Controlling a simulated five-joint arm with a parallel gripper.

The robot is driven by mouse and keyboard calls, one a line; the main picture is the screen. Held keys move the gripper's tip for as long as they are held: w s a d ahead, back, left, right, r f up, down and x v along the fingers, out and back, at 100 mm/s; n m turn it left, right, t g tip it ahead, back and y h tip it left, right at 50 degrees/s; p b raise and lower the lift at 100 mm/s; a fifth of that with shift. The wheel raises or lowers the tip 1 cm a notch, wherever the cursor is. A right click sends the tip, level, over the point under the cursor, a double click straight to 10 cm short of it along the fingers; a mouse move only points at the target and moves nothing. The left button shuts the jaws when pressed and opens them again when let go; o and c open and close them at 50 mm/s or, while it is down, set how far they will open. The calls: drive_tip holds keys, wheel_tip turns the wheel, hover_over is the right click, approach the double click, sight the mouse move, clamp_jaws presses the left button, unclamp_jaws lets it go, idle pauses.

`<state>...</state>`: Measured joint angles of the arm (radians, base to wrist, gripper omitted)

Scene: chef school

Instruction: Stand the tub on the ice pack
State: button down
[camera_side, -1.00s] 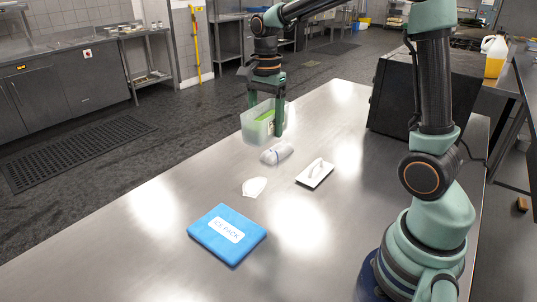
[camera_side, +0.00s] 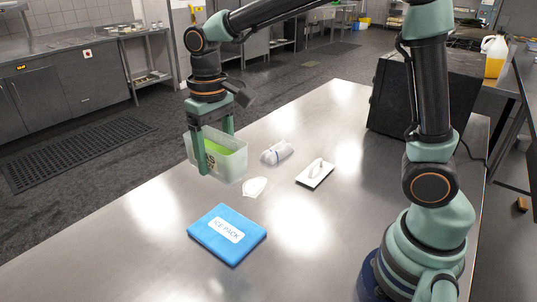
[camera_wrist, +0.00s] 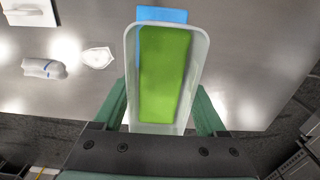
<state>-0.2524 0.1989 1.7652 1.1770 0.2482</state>
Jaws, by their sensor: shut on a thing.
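The tub (camera_side: 228,160) is a clear, open-topped box with something green inside. My gripper (camera_side: 217,150) is shut on the tub, with one finger on each side of it, and appears to hold it above the table. The tub also shows in the wrist view (camera_wrist: 201,62), with the green contents filling its middle. The ice pack (camera_side: 208,247) is a flat blue slab with a white label, lying on the table nearer the side camera. In the wrist view the ice pack (camera_wrist: 163,14) shows beyond the tub's far end, partly hidden by it.
A white cloth-like bundle (camera_side: 277,152), a small white dish (camera_side: 254,187) and a white-plated tool with a handle (camera_side: 316,173) lie on the steel table (camera_side: 310,235), right of the ice pack and tub. A black box (camera_side: 389,108) stands at the back right.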

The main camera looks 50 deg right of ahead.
sight(226, 229)
wheel_tip(226, 229, down, 18)
drive_tip(key=shift+r, duration=0.1)
idle(0.4)
unclamp_jaws()
wheel_tip(226, 229, up, 11)
drive_tip(key=s+d+r+t, duration=0.5)
drive_tip(key=s+d+r, duration=0.5)
drive_tip(key=r, duration=0.1)
drive_tip(key=shift+s+r+t, duration=0.15)
drive_tip(key=shift+s+t, duration=0.1)
drive_tip(key=shift+t, duration=0.05)
